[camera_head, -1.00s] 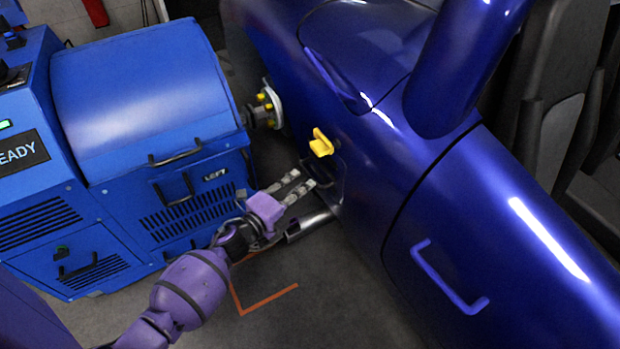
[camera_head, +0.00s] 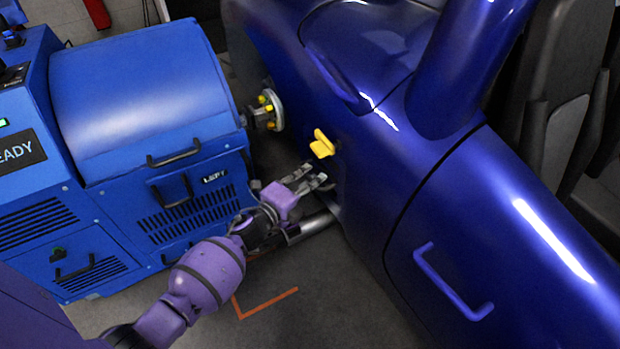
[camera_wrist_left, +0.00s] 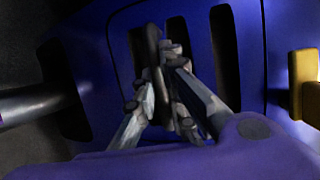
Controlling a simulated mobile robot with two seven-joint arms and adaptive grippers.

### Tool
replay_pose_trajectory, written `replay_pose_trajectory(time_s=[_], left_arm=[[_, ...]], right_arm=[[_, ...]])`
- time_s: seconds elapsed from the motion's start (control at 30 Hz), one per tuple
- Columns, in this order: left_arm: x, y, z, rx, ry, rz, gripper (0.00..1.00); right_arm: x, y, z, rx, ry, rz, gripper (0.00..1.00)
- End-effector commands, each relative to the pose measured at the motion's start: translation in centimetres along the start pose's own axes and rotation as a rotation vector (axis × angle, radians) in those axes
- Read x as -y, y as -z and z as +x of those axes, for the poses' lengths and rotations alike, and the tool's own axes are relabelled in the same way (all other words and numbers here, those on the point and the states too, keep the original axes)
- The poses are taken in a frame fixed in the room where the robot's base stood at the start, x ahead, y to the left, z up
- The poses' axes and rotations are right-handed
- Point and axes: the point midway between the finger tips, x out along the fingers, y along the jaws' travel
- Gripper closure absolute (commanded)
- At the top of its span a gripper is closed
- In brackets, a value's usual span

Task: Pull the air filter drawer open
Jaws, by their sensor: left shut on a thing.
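The air filter drawer is in the blue car's side. In the left wrist view its blue front (camera_wrist_left: 185,20) has dark vertical slots and a dark upright handle (camera_wrist_left: 150,42). My left gripper (camera_wrist_left: 163,80) is shut on this handle, one finger on each side. In the head view my left gripper (camera_head: 316,177) reaches the car's side just below a yellow lever (camera_head: 321,145). There the fingers and the car's curve hide most of the drawer, and I cannot tell whether it stands out. My right gripper is in neither view.
A blue dynamometer (camera_head: 135,95) with black handles stands at the left. A yellow-studded hub (camera_head: 266,109) sits between it and the car (camera_head: 400,160). A metal pipe (camera_head: 318,222) lies under my gripper. The floor in front, with an orange corner mark (camera_head: 268,304), is clear.

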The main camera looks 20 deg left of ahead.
Motion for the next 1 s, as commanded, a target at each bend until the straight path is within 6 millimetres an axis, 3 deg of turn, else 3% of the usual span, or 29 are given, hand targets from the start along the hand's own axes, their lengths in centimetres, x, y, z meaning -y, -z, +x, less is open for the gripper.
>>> replay_pose_trajectory(time_s=[0.27,0.47,1.0], left_arm=[[-0.3,-0.1,-0.3,0.001,-0.004,-0.005,1.00],[-0.6,-0.7,-1.8,0.002,-0.007,-0.006,1.00],[-1.9,-4.3,-10.6,0.003,-0.010,-0.006,1.00]], right_arm=[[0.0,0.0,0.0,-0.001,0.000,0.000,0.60],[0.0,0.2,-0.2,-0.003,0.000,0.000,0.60],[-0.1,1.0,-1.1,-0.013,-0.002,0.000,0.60]])
